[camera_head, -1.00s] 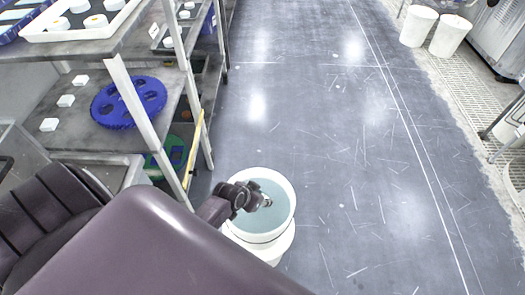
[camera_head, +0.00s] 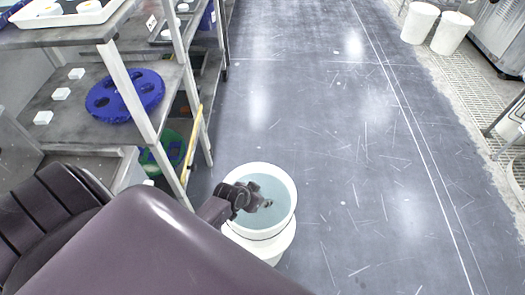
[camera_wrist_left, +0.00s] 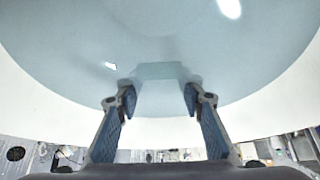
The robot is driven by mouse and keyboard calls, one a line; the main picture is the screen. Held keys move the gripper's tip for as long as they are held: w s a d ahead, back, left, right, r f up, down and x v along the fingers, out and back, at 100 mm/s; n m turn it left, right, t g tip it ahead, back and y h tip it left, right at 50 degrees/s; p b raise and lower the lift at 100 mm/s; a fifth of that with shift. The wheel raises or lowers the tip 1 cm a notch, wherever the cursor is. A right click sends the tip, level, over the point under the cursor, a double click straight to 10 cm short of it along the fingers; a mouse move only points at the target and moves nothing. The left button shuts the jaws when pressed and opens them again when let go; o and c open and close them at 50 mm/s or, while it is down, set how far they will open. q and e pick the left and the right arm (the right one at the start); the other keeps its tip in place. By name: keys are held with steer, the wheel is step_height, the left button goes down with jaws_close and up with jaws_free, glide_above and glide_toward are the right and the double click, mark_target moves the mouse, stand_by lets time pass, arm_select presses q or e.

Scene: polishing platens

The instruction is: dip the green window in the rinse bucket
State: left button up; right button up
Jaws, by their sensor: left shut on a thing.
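The white rinse bucket (camera_head: 288,217) stands on the floor beside the shelf rack, with blue-grey water in it. My left gripper (camera_head: 262,203) is over the bucket's opening, its fingers pointing into it. In the left wrist view, the gripper (camera_wrist_left: 158,98) is shut on the green window (camera_wrist_left: 160,71), a pale, see-through piece between the two fingertips. The window lies against the water (camera_wrist_left: 70,55), and I cannot tell how deep it sits. In the head view the window is too small to make out. My right gripper is not in view.
A shelf rack (camera_head: 147,108) stands close at the left, with a blue disc (camera_head: 125,95) and small white blocks on it. White bins (camera_head: 452,32) stand at the far right. The grey floor (camera_head: 330,150) right of the bucket is clear.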

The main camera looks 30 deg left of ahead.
arm_select(q)
steer(key=shift+r+p, duration=0.3)
steer(key=shift+p, duration=0.1)
steer(key=shift+f, duration=0.25)
stand_by(0.7)
steer(key=shift+r+p, duration=0.2)
steer(key=shift+p, duration=0.2)
stand_by(0.4)
step_height(320, 180, up, 19)
steer(key=p, duration=1.9)
